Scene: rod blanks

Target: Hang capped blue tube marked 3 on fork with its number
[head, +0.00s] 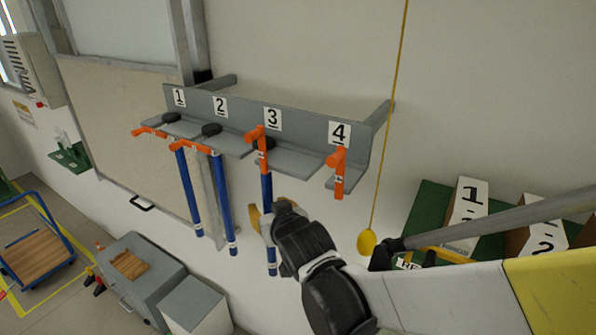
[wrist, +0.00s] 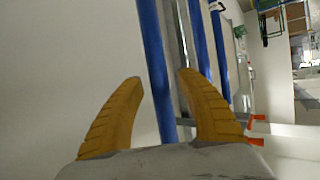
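A blue tube (head: 267,190) hangs upright at the fork marked 3 (head: 290,160). My gripper (head: 262,220) is beside this tube's lower half in the head view. In the wrist view, my two yellow fingers (wrist: 160,78) stand apart with a blue tube (wrist: 155,60) between them. Narrow gaps show on both sides at the fingertips. The number on the tube is too small to read.
Capped blue tubes hang at fork 1 (head: 188,190) and fork 2 (head: 222,200). Fork 4 (head: 310,165) holds no tube; its orange piece (head: 338,165) points down. A yellow cord with a knob (head: 367,242) hangs right of the rack. Numbered boxes (head: 467,200) stand at right.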

